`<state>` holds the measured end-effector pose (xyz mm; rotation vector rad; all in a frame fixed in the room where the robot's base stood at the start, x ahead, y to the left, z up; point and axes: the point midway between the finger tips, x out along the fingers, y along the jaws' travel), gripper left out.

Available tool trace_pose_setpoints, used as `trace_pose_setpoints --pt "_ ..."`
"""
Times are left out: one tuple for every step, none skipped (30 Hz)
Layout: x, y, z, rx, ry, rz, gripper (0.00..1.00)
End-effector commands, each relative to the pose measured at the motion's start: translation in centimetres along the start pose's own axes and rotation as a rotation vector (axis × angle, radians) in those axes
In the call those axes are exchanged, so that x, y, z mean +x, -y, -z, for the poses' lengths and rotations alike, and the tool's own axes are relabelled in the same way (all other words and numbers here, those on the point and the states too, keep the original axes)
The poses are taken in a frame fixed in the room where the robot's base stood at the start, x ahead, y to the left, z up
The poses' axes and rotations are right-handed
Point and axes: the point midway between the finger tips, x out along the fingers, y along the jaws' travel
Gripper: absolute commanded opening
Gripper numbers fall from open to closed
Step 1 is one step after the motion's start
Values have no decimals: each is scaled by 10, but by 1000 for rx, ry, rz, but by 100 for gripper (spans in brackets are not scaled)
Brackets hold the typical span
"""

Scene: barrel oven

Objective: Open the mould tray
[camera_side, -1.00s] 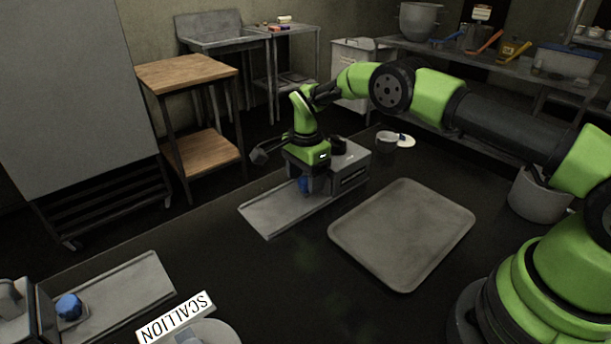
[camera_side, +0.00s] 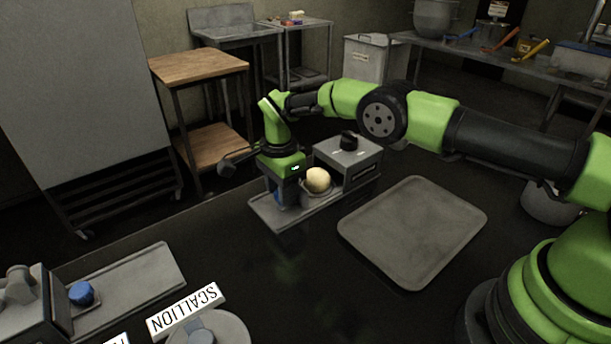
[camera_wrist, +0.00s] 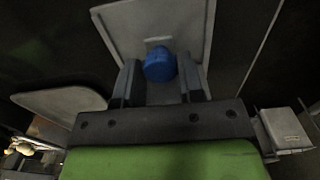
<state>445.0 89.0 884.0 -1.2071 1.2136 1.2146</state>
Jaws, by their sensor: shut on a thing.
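The mould tray (camera_side: 313,191) is a grey drawer drawn out of its grey box (camera_side: 362,161) along a flat metal runway (camera_side: 268,213). A pale round ball (camera_side: 318,179) sits in it, in the open between box and gripper. My gripper (camera_side: 279,193) points down at the tray's outer end and is shut on its blue knob (camera_side: 279,202). In the wrist view the blue knob (camera_wrist: 160,66) lies between the two dark fingers. The arm partly hides the knob and the tray's outer end in the side view.
A flat grey tray (camera_side: 412,235) lies to the right on the dark worktop. A second runway with a blue knob (camera_side: 82,293) and a SCALLION sign (camera_side: 186,310) are at front left. Bare worktop lies between them.

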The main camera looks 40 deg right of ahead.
Motion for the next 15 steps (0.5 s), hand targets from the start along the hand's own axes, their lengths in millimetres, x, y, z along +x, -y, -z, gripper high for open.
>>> trace_pose_setpoints --pt "0 2 -7 -5 0 10 0" --pt "0 2 -10 -4 -1 11 0" --pt "0 2 -14 -4 0 12 0" --pt "0 2 -17 -3 0 11 0" --pt "0 1 -19 -4 -1 12 0" --pt "0 1 -22 -2 -1 12 0" --pt "0 1 -23 -2 0 12 0" --pt "0 1 -24 -1 0 12 0" --pt "0 0 -26 0 1 12 0" --pt "-1 0 -26 0 1 12 0" --pt "-1 0 -27 0 0 11 0" --pt "-1 0 -27 0 0 11 0" --pt "-1 0 -27 0 0 11 0" --pt "-1 0 -27 0 0 10 0" --pt "-1 0 -27 0 0 10 0"
